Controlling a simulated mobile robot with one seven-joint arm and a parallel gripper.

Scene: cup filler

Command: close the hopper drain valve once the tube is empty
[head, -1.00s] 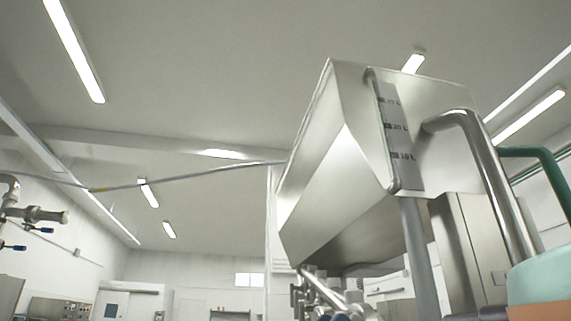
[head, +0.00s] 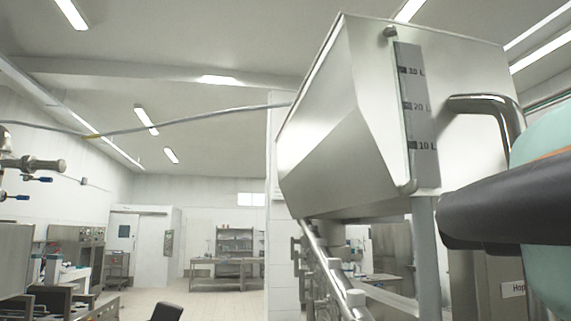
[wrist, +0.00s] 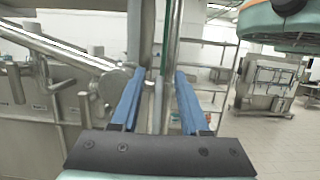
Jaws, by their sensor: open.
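The steel hopper (head: 330,135) fills the right of the head view. Its sight tube (head: 405,130) runs along a grey scale plate (head: 423,120) marked 30, 20 and 10 L. I make out no liquid level in the tube. The drain valve cannot be told for sure in either view. In the wrist view my gripper (wrist: 159,74) is open, its two blue fingers apart. Upright steel pipes (wrist: 166,35) show between and beyond the fingers. Whether the fingers touch them cannot be told. My gripper is not seen in the head view.
A bent steel pipe (head: 480,103) stands at the hopper's right. A slanted steel rail with fittings (head: 325,262) runs below it. The wrist view shows steel shelving (wrist: 208,75) behind and open tiled floor at right. A far worktable (head: 228,262) stands at the back.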

